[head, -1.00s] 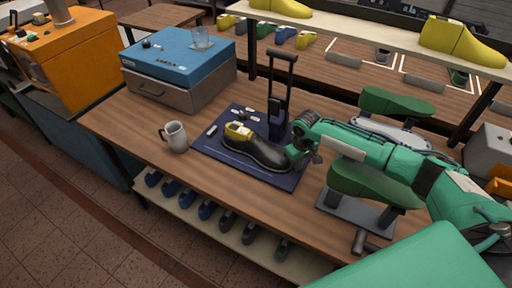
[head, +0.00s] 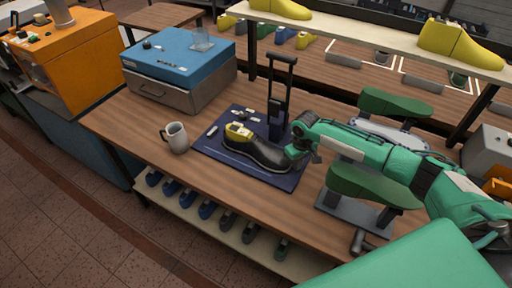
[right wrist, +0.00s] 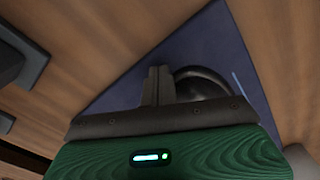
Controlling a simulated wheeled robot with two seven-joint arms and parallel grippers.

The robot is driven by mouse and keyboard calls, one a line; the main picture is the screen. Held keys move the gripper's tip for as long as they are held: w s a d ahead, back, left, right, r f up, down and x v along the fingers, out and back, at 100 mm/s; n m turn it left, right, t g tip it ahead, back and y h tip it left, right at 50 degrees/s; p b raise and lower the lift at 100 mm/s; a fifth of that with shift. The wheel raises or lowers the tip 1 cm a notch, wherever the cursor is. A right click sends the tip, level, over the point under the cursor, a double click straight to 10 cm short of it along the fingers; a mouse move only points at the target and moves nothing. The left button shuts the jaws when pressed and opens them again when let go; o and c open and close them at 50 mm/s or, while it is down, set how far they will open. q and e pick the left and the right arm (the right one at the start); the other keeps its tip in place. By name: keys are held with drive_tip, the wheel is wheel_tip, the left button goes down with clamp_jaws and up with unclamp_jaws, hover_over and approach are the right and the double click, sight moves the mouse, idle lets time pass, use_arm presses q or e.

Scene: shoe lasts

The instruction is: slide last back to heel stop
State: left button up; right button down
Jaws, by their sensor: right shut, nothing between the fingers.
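A black shoe upper on a last with a yellow top (head: 238,131) lies on the dark blue mat (head: 212,150), its toe pointing right. My right gripper (head: 296,152) is at the toe end, low over the mat. In the right wrist view, its closed fingers (right wrist: 158,86) are beside the rounded black toe (right wrist: 200,82), with nothing between them; I cannot tell whether they touch it. A dark upright frame with a block at its foot (head: 277,125) stands behind the shoe. I cannot make out which part is the heel stop. My left gripper is not in view.
A blue-topped grey box (head: 178,68) is at the back left. Green sole-shaped forms on a stand (head: 372,186) are at the right, near my right arm. The front left of the wooden table is clear.

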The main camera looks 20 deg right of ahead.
sight(282, 156)
drive_tip(key=shift+w+a+b, duration=0.25)
drive_tip(key=shift+w+a, duration=0.85)
drive_tip(key=shift+w, duration=0.2)
drive_tip(key=shift+w+a+b, duration=0.2)
drive_tip(key=shift+w+a, duration=0.85)
drive_tip(key=shift+w, duration=0.25)
drive_tip(key=shift+s, duration=0.1)
drive_tip(key=shift+s+d+r+p, duration=0.15)
drive_tip(key=shift+s+d+p, duration=0.55)
drive_tip(key=shift+p, duration=0.4)
wheel_tip(282, 156, up, 8)
drive_tip(key=p, duration=0.8)
